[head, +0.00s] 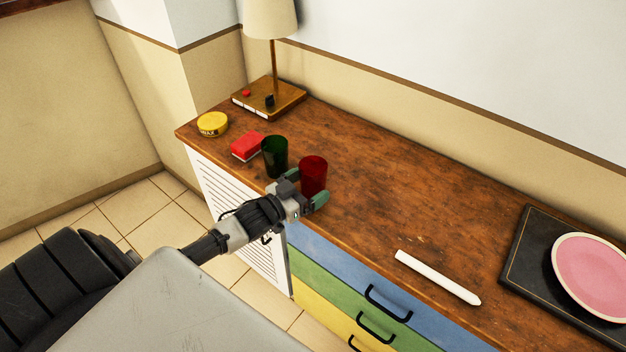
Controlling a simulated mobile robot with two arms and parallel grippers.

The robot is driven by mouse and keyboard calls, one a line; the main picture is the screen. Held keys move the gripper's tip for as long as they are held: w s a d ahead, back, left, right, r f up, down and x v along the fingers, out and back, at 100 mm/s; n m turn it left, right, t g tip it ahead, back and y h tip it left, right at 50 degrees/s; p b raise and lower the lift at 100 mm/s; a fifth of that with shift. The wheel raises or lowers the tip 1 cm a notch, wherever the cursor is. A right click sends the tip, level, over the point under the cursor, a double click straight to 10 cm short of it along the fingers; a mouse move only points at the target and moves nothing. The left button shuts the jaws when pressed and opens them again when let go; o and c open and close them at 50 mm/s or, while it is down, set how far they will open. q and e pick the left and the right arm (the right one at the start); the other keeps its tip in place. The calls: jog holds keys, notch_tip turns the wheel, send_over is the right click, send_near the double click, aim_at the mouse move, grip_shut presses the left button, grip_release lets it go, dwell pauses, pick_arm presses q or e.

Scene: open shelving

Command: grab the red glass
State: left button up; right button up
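The red glass (313,174) stands upright near the front edge of the wooden cabinet top, in the middle of the head view. My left gripper (306,190) reaches in from the left, with its green-tipped fingers apart. One finger is on the left side of the red glass and the other is at its front right. The glass is between or just beyond the fingertips; I cannot tell whether they touch it. The lower part of the glass is partly hidden by the gripper. My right gripper is not in view.
A dark green glass (274,156) stands close to the left of the red glass. A red box (247,147), a yellow tin (212,124) and a lamp (272,60) are further left. A white stick (438,277) and a pink plate (592,275) lie right. The cabinet top's middle is clear.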

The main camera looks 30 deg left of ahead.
pick_arm(q)
jog(key=c, duration=0.9)
